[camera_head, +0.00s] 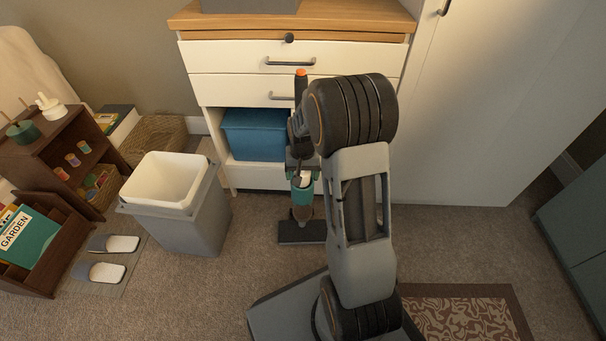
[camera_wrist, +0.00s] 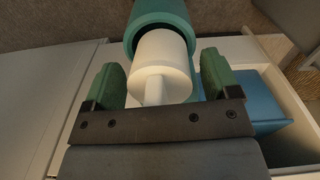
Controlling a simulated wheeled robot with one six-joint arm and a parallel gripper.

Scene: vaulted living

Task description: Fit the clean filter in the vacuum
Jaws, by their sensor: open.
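The stick vacuum (camera_head: 302,211) stands upright on the carpet in front of the drawer cabinet, with an orange tip on top and a teal cup low down. In the wrist view its round teal cup (camera_wrist: 159,17) shows at the top. The white filter (camera_wrist: 163,60), a cylinder with a narrower stem, sits at the cup's mouth, its stem towards my gripper. How deep it sits I cannot tell. My gripper (camera_wrist: 160,80) is open, its green fingers on either side of the filter with gaps between. In the head view my arm partly hides the vacuum.
A drawer cabinet (camera_head: 235,88) with a blue bin (camera_head: 252,135) in its open shelf stands behind the vacuum. A grey waste bin (camera_head: 190,222), slippers (camera_head: 107,272) and a brown shelf (camera_head: 40,150) are at left. Carpet between bin and vacuum is clear.

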